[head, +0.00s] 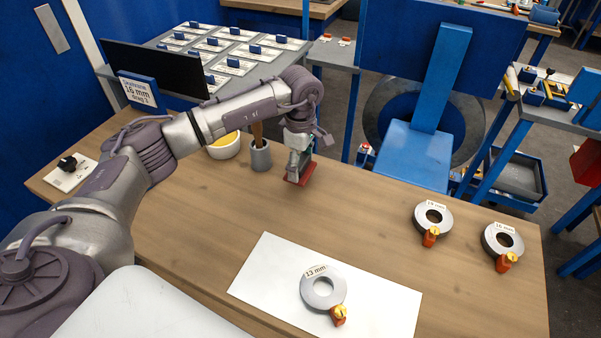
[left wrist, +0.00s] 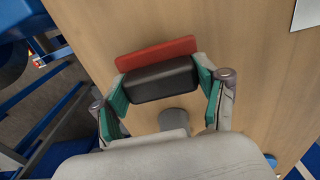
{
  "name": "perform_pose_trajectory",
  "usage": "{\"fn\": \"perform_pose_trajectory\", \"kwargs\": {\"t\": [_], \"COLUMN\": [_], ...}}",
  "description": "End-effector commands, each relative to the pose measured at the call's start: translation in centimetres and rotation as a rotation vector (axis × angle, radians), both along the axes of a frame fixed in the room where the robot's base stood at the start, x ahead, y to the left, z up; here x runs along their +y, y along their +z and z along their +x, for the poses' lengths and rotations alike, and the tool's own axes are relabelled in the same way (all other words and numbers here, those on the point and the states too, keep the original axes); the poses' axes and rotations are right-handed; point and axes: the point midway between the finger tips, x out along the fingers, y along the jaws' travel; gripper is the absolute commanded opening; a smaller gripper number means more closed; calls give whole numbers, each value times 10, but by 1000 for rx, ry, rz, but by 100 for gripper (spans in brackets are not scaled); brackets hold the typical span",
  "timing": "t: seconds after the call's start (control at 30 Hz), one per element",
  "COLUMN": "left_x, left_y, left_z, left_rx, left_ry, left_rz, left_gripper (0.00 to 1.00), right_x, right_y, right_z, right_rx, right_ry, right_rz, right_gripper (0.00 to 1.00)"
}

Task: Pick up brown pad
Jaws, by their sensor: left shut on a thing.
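The pad shows in the head view as a reddish-brown slab (head: 299,176) at the fingertips of my left gripper (head: 299,162). In the left wrist view it has a red-brown plate (left wrist: 156,54) with a dark block (left wrist: 160,80) on it. The green-lined fingers of my left gripper (left wrist: 162,88) press on both ends of the dark block. The pad is over the far middle part of the wooden table; I cannot tell whether it touches the wood. My right gripper is not in view.
A grey holder with a wooden handle (head: 260,156) and a white bowl (head: 222,147) stand left of the pad. A white sheet (head: 262,278) bears a 13 mm ring (head: 311,292). Two more rings (head: 421,216) (head: 490,238) lie at the right. Wood between them is clear.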

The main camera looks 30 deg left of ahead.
Motion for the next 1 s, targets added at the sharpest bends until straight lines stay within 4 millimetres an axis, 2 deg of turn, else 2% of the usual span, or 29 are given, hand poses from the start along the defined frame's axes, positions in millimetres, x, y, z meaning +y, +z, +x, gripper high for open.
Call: {"fn": "perform_pose_trajectory", "kwargs": {"t": [0.03, 0.3, 0.5, 0.7, 1.0], "left_x": [0, -63, -95, -110, -112], "left_y": [10, 45, 66, 77, 79], "left_z": [1, -17, -27, -32, -33], "left_rx": [-8, -6, -5, -3, -2], "left_ry": [-2, -7, -5, -2, 0], "left_rz": [0, -2, 0, 0, 0], "left_gripper": [36, 36, 36, 36, 36], "right_x": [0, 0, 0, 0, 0], "right_y": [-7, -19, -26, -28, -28], "right_z": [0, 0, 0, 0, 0], "right_rx": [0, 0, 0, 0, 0], "right_ry": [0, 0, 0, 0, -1], "right_rz": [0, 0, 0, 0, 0], "right_gripper": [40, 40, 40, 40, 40]}}
